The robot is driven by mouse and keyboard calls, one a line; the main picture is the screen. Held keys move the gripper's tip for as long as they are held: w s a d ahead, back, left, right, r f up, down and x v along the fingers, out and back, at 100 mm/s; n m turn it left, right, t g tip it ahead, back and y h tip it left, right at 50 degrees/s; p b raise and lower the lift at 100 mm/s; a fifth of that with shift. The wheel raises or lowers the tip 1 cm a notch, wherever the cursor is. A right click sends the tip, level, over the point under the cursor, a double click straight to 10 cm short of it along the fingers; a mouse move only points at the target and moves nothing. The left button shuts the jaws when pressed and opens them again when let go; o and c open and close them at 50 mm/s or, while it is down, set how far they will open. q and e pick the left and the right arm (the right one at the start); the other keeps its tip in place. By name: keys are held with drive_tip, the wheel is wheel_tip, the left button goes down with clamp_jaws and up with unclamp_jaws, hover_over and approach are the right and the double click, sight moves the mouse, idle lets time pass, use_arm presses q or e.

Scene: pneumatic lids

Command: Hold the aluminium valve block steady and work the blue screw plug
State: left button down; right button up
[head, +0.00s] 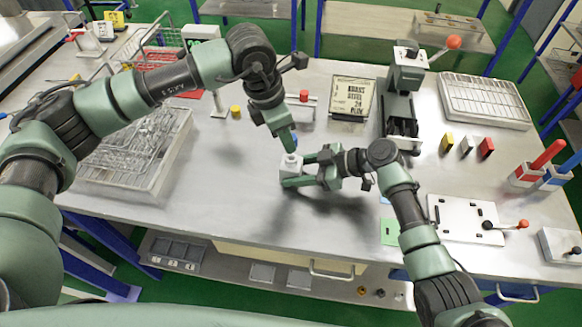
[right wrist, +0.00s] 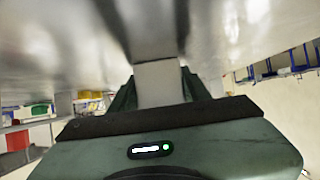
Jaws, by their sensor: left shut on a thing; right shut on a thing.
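The aluminium valve block (head: 291,167) is a small pale block above the middle of the grey table. My right gripper (head: 296,172) comes from the right and is shut on its sides. In the right wrist view the block (right wrist: 158,84) shows as a light grey face between the two dark green fingers. My left gripper (head: 291,147) points down from above, with its fingertips at the top of the block. A bit of the blue screw plug (head: 295,138) shows at these fingertips; they are shut on it and hide most of it.
A wire tray (head: 150,190) of metal parts stands at the left. A white plate with levers (head: 462,215) lies at the right. The table in front of the block is clear.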

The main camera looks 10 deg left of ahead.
use_arm(q)
drive_tip(key=shift+w+d+v, duration=0.1)
drive_tip(key=shift+d+v, duration=0.1)
drive_tip(key=shift+v, duration=0.75)
drive_tip(key=shift+w+d+v, duration=0.15)
drive_tip(key=shift+d+v, duration=0.05)
drive_tip(key=shift+v, duration=0.75)
use_arm(e)
drive_tip(key=shift+f, duration=0.15)
use_arm(q)
drive_tip(key=shift+r, duration=0.1)
use_arm(e)
drive_tip(key=o, duration=1.3)
drive_tip(key=shift+o, duration=0.2)
drive_tip(key=shift+w, duration=0.1)
